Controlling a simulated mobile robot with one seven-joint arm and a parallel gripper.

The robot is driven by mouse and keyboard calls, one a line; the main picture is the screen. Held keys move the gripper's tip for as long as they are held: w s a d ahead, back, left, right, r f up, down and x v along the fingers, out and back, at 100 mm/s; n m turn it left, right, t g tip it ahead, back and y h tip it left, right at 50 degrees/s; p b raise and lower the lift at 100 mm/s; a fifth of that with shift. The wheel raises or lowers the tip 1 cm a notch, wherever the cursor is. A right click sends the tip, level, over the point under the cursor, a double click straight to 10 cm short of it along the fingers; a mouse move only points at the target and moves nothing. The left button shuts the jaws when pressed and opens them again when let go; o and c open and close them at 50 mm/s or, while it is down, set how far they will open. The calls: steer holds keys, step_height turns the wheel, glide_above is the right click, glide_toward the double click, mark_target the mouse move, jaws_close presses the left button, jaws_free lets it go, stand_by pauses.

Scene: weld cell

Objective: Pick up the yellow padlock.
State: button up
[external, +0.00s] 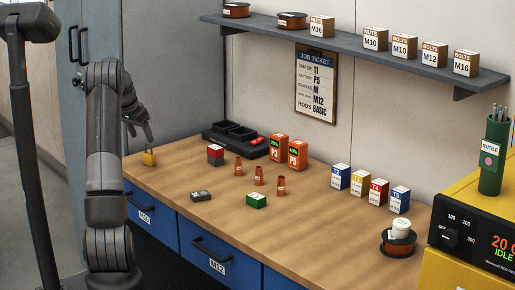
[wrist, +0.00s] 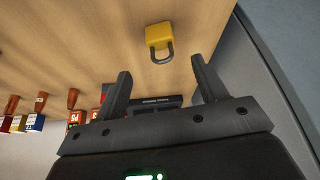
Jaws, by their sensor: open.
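The yellow padlock (external: 149,159) sits on the wooden bench at its left end in the external view. In the wrist view the padlock (wrist: 158,37) lies beyond my fingertips, with its grey shackle turned toward my gripper. My gripper (external: 142,134) is just above the padlock in the external view. In the wrist view my gripper (wrist: 160,78) has its two fingers wide apart with nothing between them. The padlock appears apart from both fingers.
A grey cabinet (external: 175,60) stands close behind the padlock. Bare wood lies in front of it.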

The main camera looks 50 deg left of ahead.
mark_target(148, 154)
steer(key=x, duration=1)
steer(key=shift+f, duration=0.1)
steer(key=c, duration=1.1)
